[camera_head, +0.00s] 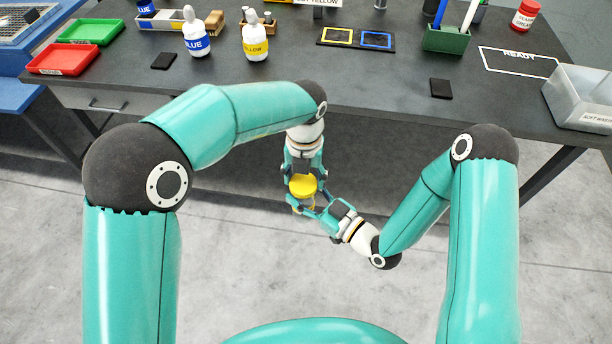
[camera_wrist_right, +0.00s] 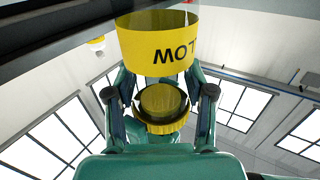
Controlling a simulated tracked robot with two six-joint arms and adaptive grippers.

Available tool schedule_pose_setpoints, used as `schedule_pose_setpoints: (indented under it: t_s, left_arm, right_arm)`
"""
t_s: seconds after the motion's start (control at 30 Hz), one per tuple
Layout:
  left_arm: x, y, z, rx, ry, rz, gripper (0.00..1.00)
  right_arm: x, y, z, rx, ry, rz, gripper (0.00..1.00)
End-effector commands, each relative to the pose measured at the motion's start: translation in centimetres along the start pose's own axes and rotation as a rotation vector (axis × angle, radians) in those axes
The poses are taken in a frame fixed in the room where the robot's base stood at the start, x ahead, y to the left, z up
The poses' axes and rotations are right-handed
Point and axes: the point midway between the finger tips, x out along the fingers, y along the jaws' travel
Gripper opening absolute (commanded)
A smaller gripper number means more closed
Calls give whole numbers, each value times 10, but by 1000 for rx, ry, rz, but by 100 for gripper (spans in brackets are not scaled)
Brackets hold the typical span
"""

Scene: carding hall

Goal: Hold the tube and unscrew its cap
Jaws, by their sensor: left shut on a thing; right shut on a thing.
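My left gripper (camera_head: 303,186) comes down from above and is shut around the cap. My right gripper (camera_head: 308,206) reaches in from the lower right and is shut on the tube below the cap. In the right wrist view the tube shows a wide yellow label (camera_wrist_right: 157,45) with upside-down black letters. A smaller yellow ribbed part (camera_wrist_right: 165,125) is below it, between dark finger parts. Whether cap and tube are separated cannot be told.
The dark workbench (camera_head: 300,85) lies beyond the grippers. It carries a blue-labelled bottle (camera_head: 197,35), a yellow-labelled bottle (camera_head: 256,40), a green tray (camera_head: 90,31), a red tray (camera_head: 63,60), a green pen holder (camera_head: 446,40) and a clear bin (camera_head: 580,98). Open floor lies below the grippers.

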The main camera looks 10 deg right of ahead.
Motion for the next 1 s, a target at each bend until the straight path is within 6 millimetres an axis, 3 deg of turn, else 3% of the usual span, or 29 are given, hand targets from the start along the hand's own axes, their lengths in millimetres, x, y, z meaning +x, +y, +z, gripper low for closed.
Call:
schedule_pose_setpoints:
  t_s: [0.03,0.17,0.27,1.0]
  left_arm:
    - [2,-10,-2,2,4,-15,21]
    - [3,-10,-2,-46,5,-14,21]
    - [3,-8,-2,-176,5,-14,21]
    - [1,7,-5,-1798,0,-9,21]
  right_arm:
    - [3,-6,-4,-7,11,-20,0]
    - [3,-6,-4,-8,12,-21,0]
    - [3,-6,-4,-9,13,-20,0]
    - [2,-7,-4,-6,11,-21,0]
